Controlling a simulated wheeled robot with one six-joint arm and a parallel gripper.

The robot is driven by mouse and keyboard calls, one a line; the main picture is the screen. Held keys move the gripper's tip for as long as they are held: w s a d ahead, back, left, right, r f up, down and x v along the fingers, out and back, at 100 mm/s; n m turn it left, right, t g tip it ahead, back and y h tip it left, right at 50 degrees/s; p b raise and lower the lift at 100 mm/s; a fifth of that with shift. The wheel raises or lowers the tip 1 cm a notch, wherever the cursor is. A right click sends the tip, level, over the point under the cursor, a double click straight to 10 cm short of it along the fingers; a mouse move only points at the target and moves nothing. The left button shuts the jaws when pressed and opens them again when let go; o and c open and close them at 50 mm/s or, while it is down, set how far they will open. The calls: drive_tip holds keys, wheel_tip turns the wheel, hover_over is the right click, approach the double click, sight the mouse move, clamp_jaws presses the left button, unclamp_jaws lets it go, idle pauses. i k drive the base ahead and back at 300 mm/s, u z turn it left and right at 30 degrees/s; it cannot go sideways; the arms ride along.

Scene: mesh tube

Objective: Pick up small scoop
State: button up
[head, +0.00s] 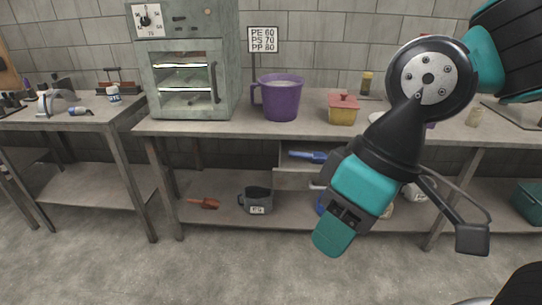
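A blue, scoop-like thing (308,156) lies in an open drawer (297,178) under the middle bench's top; its right end is near my arm. An orange-red tool (203,203), perhaps also a scoop, lies on the lower shelf at the left. I cannot tell for sure which one is the small scoop. My arm hangs in front of the bench's right half, and its teal end part (333,237) points down. The gripper's fingers do not show clearly, so I cannot tell whether they are open. I see nothing held.
A purple jug (279,98), a yellow box with a red lid (343,110) and a grey oven (186,60) stand on the bench top (220,127). A grey mug (257,200) stands on the lower shelf. A second table (60,121) is at the left. The floor in front is clear.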

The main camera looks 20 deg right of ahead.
sight(308, 157)
drive_tip(key=u, duration=0.1)
drive_tip(key=i, duration=1.45)
drive_tip(key=z, duration=0.75)
